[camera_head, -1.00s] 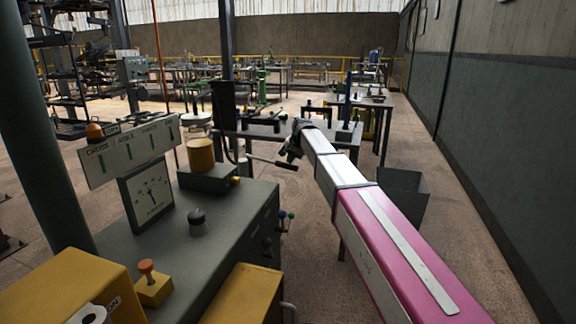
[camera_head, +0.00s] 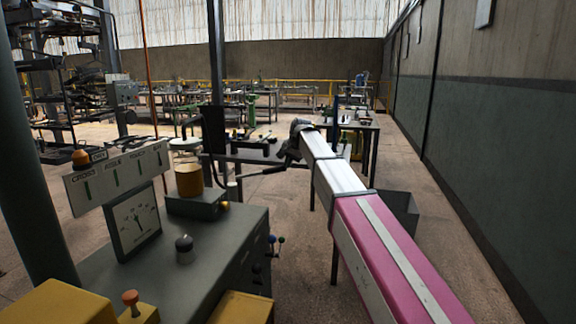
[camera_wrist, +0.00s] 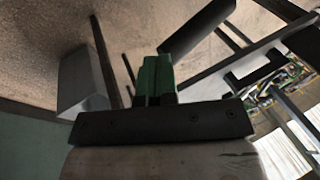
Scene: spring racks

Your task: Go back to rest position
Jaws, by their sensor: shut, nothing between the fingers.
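My arm reaches forward in the head view, pink near me and white farther out. It ends in a dark wrist part near the workbench (camera_head: 250,158); the fingers cannot be made out there. In the wrist view my gripper (camera_wrist: 155,74) shows two green fingers side by side, shut with nothing between them, above a dark cross plate.
A grey control console (camera_head: 240,240) with a dial gauge (camera_head: 134,220) and an orange cup (camera_head: 189,181) stands left of my arm. A grey bin (camera_head: 400,210) is partly behind the arm and also shows in the wrist view (camera_wrist: 82,82). A wall (camera_head: 480,150) runs along the right.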

